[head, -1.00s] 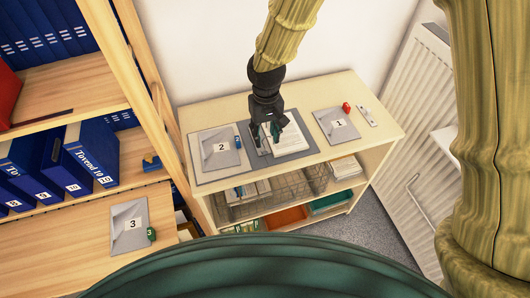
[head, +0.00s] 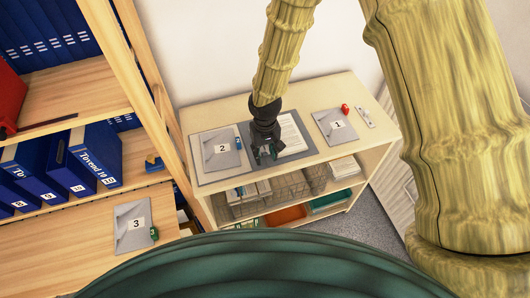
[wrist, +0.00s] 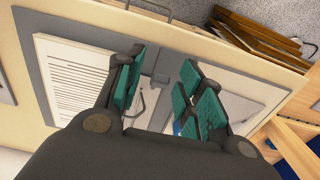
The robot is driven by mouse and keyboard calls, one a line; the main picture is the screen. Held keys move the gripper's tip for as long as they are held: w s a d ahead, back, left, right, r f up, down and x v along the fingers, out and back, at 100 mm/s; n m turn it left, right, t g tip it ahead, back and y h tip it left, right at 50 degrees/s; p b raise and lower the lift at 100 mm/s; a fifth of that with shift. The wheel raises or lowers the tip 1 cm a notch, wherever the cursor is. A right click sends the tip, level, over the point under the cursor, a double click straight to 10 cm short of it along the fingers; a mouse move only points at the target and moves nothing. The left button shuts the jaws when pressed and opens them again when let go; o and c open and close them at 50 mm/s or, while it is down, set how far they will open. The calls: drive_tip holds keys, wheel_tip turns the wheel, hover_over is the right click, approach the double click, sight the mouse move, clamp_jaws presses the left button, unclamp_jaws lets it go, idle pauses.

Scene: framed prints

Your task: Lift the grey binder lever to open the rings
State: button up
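A grey open binder (head: 242,127) lies flat on the low cabinet, with white printed paper (head: 291,134) on its right part. In the wrist view the paper (wrist: 78,78) is on the left, and a thin curved metal ring (wrist: 139,106) shows between my fingers. A small grey metal piece (wrist: 158,79), apparently part of the binder's mechanism, is also between them; I cannot tell for sure that it is the lever. My gripper (head: 265,155) is over the binder's middle. In the wrist view its teal finger pads (wrist: 163,84) are wide apart with nothing held.
The low cabinet (head: 365,143) also bears a grey card marked 2 (head: 221,160), a card marked 1 (head: 328,120) and a small red object (head: 345,108). Blue binders (head: 100,156) fill the wooden shelf at left, above a card marked 3 (head: 130,238). Wire baskets (head: 285,188) sit below.

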drive_tip(key=shift+f, duration=0.55)
clamp_jaws()
